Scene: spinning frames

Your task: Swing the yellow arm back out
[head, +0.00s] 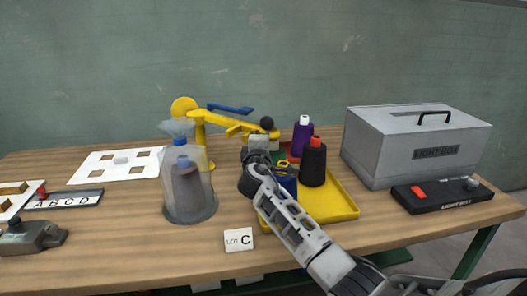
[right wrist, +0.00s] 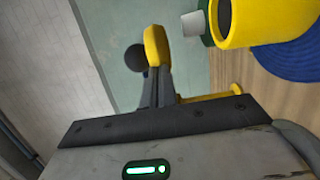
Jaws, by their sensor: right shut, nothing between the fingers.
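The yellow arm (head: 228,122) reaches right from its yellow post over the back of the yellow tray (head: 335,207). A black ball (head: 267,123) is at its outer end. My right gripper (head: 258,150) is at the back of the tray, just below and in front of that end, partly hidden by my own wrist. In the right wrist view its fingers (right wrist: 157,80) are shut and empty, with a yellow bar end (right wrist: 155,45) and the black ball (right wrist: 136,57) just beyond the tips. I cannot tell whether they touch. My left gripper is not in view.
A dark cone under a clear cover (head: 187,190) stands left of my right arm. Purple (head: 302,138) and black (head: 313,163) spools stand to the right. A grey light box (head: 400,150) is further right. A card marked C (head: 239,239) lies in front.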

